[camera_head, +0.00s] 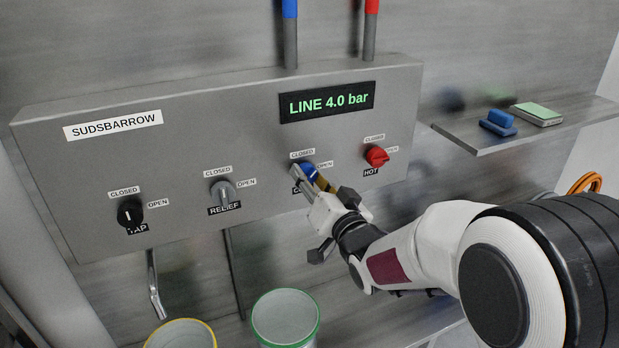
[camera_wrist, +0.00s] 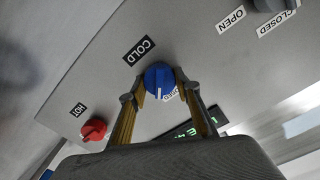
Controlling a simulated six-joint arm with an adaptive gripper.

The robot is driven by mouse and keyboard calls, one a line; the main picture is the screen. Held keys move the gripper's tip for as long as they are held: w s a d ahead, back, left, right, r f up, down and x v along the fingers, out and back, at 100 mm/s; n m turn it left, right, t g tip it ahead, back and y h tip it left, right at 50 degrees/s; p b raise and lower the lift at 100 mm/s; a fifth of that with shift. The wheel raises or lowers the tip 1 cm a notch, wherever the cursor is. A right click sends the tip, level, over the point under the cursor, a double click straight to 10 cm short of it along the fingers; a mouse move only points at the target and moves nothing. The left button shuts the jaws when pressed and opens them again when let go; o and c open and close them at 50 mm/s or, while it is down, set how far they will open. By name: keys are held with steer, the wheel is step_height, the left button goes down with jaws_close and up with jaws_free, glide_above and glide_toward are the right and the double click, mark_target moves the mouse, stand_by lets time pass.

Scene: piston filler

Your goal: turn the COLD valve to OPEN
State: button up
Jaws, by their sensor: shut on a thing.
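The COLD valve is a blue knob (camera_head: 309,171) on the grey panel, right of centre in the head view. In the wrist view the knob (camera_wrist: 158,77) sits between the two fingers of my gripper (camera_wrist: 161,92), one on each side. My gripper (camera_head: 318,183) is shut on it. A white pointer mark on the knob points down in the wrist view, on the side of a label partly hidden by a finger. I cannot tell its exact setting. In the head view the CLOSED label (camera_head: 302,154) is above the knob and the OPEN label (camera_head: 323,168) to its right.
The red HOT knob (camera_head: 377,156) is close on the right. The grey RELIEF knob (camera_head: 222,193) and black TAP knob (camera_head: 130,212) are to the left. A display (camera_head: 327,102) reads LINE 4.0 bar. A shelf (camera_head: 480,146) is at right; two buckets (camera_head: 285,317) (camera_head: 181,335) stand below.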

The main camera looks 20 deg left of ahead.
steer(key=m, duration=0.5)
steer(key=shift+m, duration=2.2)
steer(key=o, duration=1.1)
steer(key=shift+s+d, duration=0.1)
steer(key=shift+d, duration=0.05)
steer(key=v, duration=1.1)
steer(key=shift+s+d, duration=0.2)
steer(key=shift+s, duration=0.05)
